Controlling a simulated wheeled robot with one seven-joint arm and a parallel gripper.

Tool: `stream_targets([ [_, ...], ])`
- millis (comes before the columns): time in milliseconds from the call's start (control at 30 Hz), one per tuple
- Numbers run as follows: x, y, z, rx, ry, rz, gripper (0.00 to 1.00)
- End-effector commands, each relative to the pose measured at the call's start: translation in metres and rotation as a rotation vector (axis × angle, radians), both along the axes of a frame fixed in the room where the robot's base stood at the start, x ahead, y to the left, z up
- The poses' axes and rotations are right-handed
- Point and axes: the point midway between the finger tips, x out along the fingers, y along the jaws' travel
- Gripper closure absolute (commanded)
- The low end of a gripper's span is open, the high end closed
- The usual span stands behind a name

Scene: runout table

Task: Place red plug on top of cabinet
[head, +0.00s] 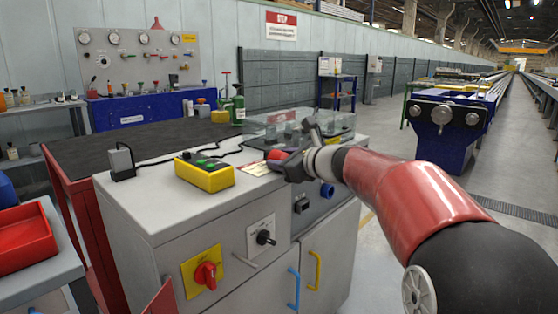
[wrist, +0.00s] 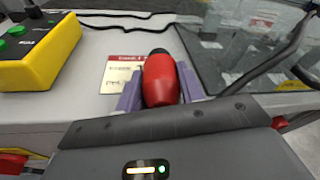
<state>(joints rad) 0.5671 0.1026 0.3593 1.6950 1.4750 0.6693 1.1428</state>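The red plug (wrist: 161,80) has a black far end and lies between the two purple fingers of my gripper (wrist: 160,92) in the wrist view. The fingers press against both its sides. In the head view the plug shows as a small red shape (head: 277,154) at the tip of my gripper (head: 275,161). It is over the light grey top of the cabinet (head: 160,195), near a printed label. I cannot tell whether the plug touches the top.
A yellow control box (head: 204,175) with green buttons sits left of my gripper, with a black cable behind it. A clear-covered case (head: 290,127) stands behind and to the right. A grey adapter (head: 121,161) stands at the left. The cabinet's front left top is clear.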

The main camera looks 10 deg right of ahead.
Motion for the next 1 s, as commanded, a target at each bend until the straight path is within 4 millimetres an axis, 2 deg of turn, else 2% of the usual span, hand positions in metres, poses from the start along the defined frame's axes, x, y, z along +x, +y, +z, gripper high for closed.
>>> stream_targets([
  [33, 0.0, 0.0, 0.0, 0.0, 0.0, 0.0, 0.86],
  [100, 0.0, 0.0, 0.0, -0.001, 0.0, 0.0, 0.93],
  [367, 0.0, 0.0, 0.004, 0.0, -0.001, 0.001, 0.93],
  [533, 0.0, 0.001, 0.02, -0.002, -0.004, 0.002, 0.93],
  [667, 0.0, 0.001, 0.045, -0.002, -0.006, 0.001, 0.93],
  [1000, 0.0, 0.001, 0.145, -0.004, -0.008, 0.002, 0.93],
])
